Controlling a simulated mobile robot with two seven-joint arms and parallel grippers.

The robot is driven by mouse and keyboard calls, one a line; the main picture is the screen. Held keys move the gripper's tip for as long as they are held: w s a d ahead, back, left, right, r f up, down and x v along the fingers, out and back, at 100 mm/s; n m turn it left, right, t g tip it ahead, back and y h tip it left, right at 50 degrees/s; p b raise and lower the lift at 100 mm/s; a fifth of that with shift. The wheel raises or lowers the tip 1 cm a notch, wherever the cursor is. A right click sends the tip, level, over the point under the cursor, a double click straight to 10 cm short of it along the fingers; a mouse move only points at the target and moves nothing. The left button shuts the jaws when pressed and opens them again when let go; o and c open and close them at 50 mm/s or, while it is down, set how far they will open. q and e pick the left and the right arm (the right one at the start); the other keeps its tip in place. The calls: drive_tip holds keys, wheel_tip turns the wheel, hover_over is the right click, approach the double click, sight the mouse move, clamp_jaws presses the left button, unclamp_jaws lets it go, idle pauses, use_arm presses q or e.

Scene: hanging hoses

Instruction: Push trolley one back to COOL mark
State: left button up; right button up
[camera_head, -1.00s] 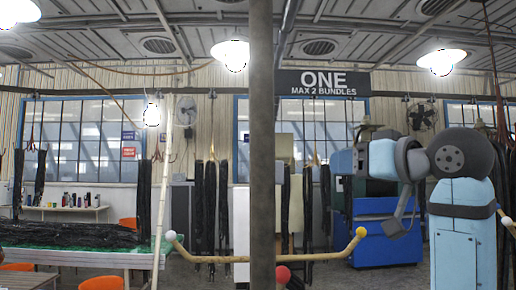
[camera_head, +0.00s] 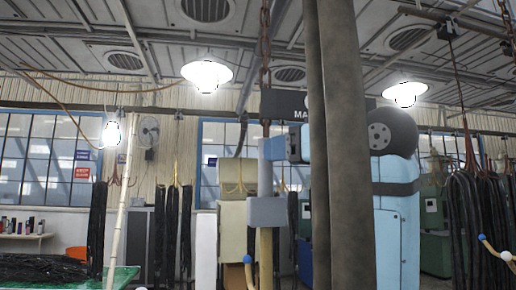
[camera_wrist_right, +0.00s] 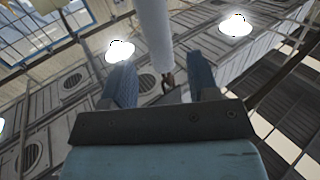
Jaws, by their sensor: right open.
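The dark sign of trolley one (camera_head: 283,104) hangs at the back in the head view. A brown-grey column close to the camera covers much of its lettering. My right arm reaches left behind that column. Its gripper end (camera_head: 272,149) is beside an upright pale grey rod (camera_head: 265,180) with a grey block under it. In the right wrist view the two blue-grey fingers of my right gripper (camera_wrist_right: 160,68) are apart. A white cylinder (camera_wrist_right: 153,32) shows between and beyond them; I cannot tell if they touch it. My left gripper and the COOL mark are not visible.
The brown-grey column (camera_head: 344,150) blocks the middle of the head view. Dark hose bundles (camera_head: 477,220) hang at right, others (camera_head: 172,230) at left. Ball-ended bars with a blue ball (camera_head: 247,259) stick up low. A green-covered table (camera_head: 124,277) stands lower left.

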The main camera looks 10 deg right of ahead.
sight(259, 156)
drive_tip(key=p+x, duration=0.1)
drive_tip(key=x, duration=0.6)
drive_tip(key=shift+d+p, duration=0.1)
drive_tip(key=shift+p, duration=0.3)
clamp_jaws()
